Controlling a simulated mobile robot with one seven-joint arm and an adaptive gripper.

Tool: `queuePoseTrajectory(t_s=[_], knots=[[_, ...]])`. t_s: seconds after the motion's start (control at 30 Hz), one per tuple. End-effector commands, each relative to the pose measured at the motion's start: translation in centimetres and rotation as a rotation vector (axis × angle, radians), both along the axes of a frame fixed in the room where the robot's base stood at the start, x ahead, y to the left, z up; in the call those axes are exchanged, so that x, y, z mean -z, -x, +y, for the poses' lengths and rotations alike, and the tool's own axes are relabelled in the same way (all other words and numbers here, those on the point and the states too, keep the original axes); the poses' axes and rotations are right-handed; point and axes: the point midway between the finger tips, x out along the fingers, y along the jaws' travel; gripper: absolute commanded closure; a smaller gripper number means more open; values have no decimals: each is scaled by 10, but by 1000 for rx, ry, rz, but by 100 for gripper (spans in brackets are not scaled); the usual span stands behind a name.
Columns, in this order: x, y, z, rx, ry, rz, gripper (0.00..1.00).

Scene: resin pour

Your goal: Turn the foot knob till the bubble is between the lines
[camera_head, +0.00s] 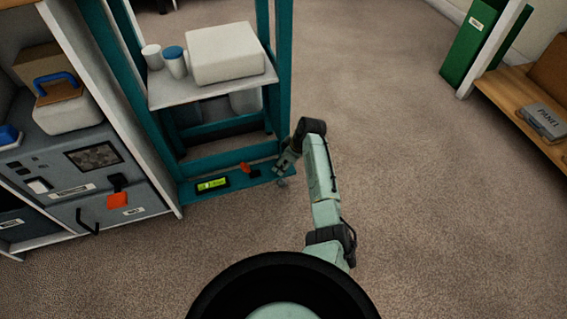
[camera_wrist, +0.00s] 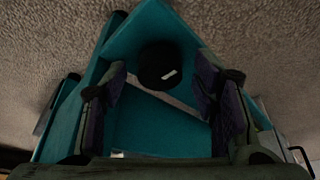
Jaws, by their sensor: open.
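A round black knob (camera_wrist: 158,66) with a white mark sits on the teal frame in the wrist view. My gripper (camera_wrist: 161,84) is open, with one finger on either side of the knob; a gap shows between the fingers and the knob, and I cannot tell any contact. In the head view my gripper (camera_head: 283,170) is low at the right front corner of the teal stand (camera_head: 234,159), and the knob cannot be made out. A yellow-green level (camera_head: 212,184) lies on the stand's front bottom rail. Its bubble and lines are too small to read.
An orange-red piece (camera_head: 245,168) sits on the rail left of my gripper. A shelf (camera_head: 210,91) above holds a white box (camera_head: 230,53) and two cups. A grey cabinet (camera_head: 75,165) stands at left. The carpet (camera_head: 400,170) to the right is clear.

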Motion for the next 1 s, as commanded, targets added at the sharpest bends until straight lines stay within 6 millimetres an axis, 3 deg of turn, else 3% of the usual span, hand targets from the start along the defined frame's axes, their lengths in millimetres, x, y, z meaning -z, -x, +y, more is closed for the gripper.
queuePoseTrajectory(t_s=[0.3, 1.0], knots=[[2, -1, 1, -1, 0, 0, 46], [2, 0, 1, 0, 0, 1, 93]])
